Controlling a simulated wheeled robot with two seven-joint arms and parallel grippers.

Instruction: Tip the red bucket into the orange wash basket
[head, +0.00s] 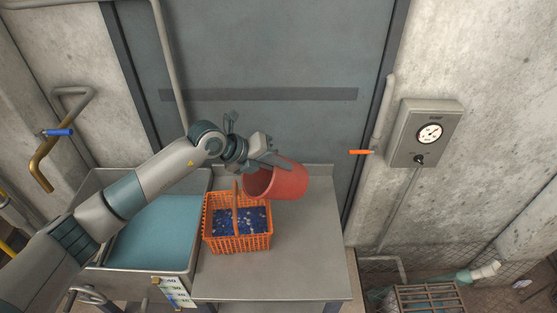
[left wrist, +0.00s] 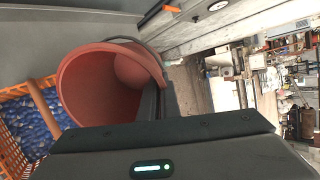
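The red bucket (head: 282,181) is tilted on its side above the grey bench, its mouth turned left towards the orange wash basket (head: 238,243). My left gripper (head: 272,160) is shut on the bucket at its rim and holds it up just right of the basket. In the left wrist view, the bucket (left wrist: 88,85) shows its open mouth, and the inside that I see looks empty. The basket (left wrist: 40,88) shows at the left there. Blue pieces (head: 240,221) lie in the basket, whose handle stands upright. My right gripper is not in view.
The basket stands on a grey metal bench (head: 310,240), clear on its right side. A sink with a teal bottom (head: 155,235) adjoins on the left. A gauge box (head: 425,130) and an orange-handled lever (head: 361,152) are at the right wall.

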